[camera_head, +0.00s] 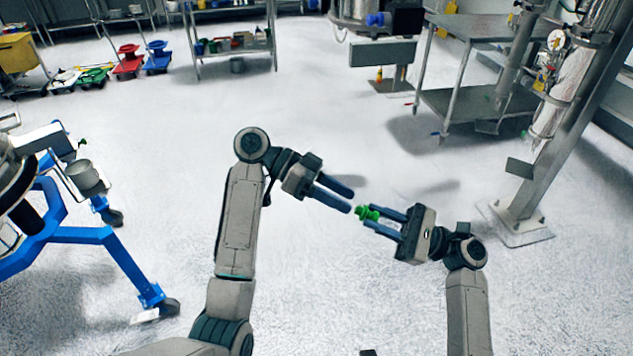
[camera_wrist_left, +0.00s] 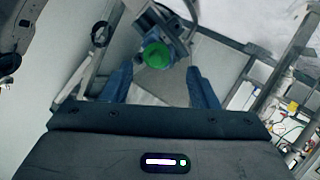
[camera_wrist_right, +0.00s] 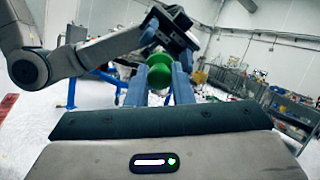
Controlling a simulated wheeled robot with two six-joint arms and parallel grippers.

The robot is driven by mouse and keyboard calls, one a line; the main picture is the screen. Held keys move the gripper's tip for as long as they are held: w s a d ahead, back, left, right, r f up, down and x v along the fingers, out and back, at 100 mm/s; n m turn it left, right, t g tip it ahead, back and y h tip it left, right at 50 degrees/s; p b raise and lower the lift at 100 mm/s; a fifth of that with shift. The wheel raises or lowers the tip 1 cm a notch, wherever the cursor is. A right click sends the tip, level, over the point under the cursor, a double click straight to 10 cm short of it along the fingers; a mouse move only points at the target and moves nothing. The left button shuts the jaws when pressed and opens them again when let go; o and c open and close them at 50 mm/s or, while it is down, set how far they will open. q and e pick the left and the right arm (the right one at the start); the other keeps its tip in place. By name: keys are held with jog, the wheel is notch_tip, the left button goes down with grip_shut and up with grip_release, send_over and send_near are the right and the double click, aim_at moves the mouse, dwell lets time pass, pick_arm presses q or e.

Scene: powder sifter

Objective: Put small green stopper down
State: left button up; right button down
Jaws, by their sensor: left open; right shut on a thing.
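The small green stopper (camera_head: 367,213) is held between the fingertips of my right gripper (camera_head: 388,220), in the middle of the head view. It also shows in the right wrist view (camera_wrist_right: 158,72), between the fingers. My left gripper (camera_head: 342,197) is open and empty, its fingers pointing toward the stopper from the left. In the left wrist view the stopper's round green face (camera_wrist_left: 158,55) appears ahead, between my open left fingers (camera_wrist_left: 160,85). The left fingertips look close to the stopper; I cannot tell whether they touch it.
Bare floor (camera_head: 330,110) lies under both grippers. A blue-legged frame (camera_head: 95,236) with a small metal cup (camera_head: 86,177) stands at the left. A metal table (camera_head: 480,28) and a slanted steel post (camera_head: 545,165) stand at the right. A shelf (camera_head: 233,42) is at the back.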

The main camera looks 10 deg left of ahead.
pick_arm(q)
jog(key=shift+x, duration=1.25)
jog(key=c, duration=1.2)
grip_shut()
pick_arm(e)
jog(key=c, duration=1.2)
grip_release()
